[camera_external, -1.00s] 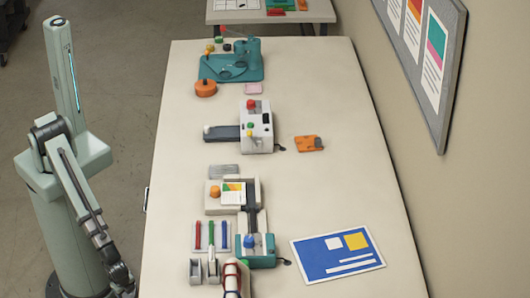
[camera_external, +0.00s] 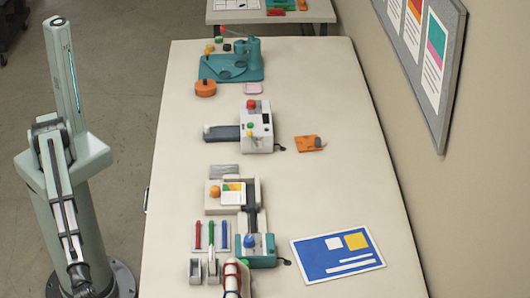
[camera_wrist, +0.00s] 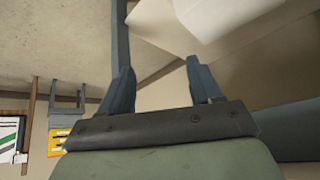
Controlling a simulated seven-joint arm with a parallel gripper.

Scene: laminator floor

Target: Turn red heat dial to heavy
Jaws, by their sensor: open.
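A red dial (camera_external: 251,105) sits on top of a white machine (camera_external: 259,140) with a dark tray on its left, near the middle of the table in the external view. The dial's markings are too small to read. My gripper (camera_wrist: 160,80) shows in the wrist view with its two blue-grey fingers apart and nothing between them. The dial is not in the wrist view.
A teal machine with a blue knob (camera_external: 249,241), a pen tray (camera_external: 211,237) and a blue card (camera_external: 337,255) lie at the near end. A teal machine (camera_external: 232,66) stands at the far end. An orange item (camera_external: 309,143) lies right of the white machine. The table's right side is mostly clear.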

